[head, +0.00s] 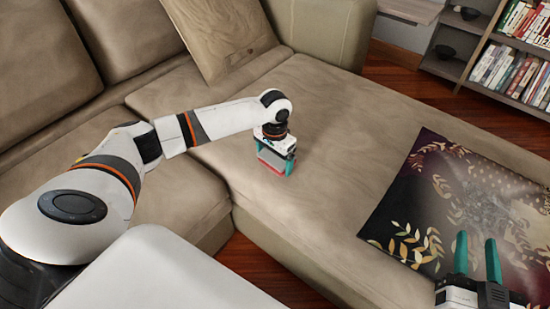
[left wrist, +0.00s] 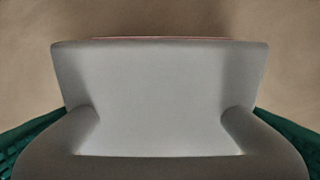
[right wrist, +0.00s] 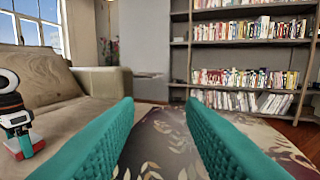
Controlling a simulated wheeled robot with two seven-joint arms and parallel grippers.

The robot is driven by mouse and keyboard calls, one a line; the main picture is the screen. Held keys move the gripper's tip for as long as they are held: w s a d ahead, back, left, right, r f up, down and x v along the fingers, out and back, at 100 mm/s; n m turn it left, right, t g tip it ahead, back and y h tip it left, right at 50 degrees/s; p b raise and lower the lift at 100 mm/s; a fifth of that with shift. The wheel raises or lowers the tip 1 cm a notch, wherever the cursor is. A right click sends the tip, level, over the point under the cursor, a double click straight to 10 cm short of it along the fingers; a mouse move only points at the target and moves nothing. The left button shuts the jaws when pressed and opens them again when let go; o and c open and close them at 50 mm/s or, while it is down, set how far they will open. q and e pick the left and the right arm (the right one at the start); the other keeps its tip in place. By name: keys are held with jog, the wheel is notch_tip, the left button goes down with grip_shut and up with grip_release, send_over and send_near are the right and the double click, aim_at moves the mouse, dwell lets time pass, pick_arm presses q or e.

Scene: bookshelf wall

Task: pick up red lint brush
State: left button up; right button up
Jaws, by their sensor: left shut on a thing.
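The red lint brush (left wrist: 160,95) fills the left wrist view as a broad grey body with a thin reddish line along its top edge. In the head view the lint brush (head: 271,158) shows a pale body with a red lower edge, at or just above the sofa seat. My left gripper (head: 276,156) points down and is shut on it, with a green finger at each side. The lint brush also shows at the left of the right wrist view (right wrist: 24,146). My right gripper (head: 478,254) is open and empty, its green fingers apart.
The beige sofa seat (head: 320,130) is clear around the left gripper. A wooden-looking cushion (head: 222,35) leans at the back. A dark leaf-patterned cushion or panel (head: 415,200) lies on the right under my right gripper. A bookshelf (head: 455,70) stands beyond the sofa.

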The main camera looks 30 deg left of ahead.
pick_arm(q)
notch_tip(320, 180, up, 5)
jog(key=shift+f+p, duration=0.1)
jog(key=shift+p, duration=0.95)
notch_tip(320, 180, up, 4)
jog(key=shift+r+p, duration=0.25)
jog(key=shift+p, duration=0.55)
jog(key=shift+r, duration=0.25)
pick_arm(e)
jog(key=s+d+f+g+h, duration=0.3)
jog(key=s+d+f+g, duration=0.1)
jog(key=s+f+g, duration=0.4)
jog(key=shift+s+d+f+m+g, duration=0.15)
jog(key=shift+s+f+m+g, duration=0.15)
jog(key=shift+f+g, duration=1.3)
jog(key=shift+w+f+t, duration=0.1)
jog(key=shift+f+t, duration=0.35)
jog(key=shift+t, duration=0.15)
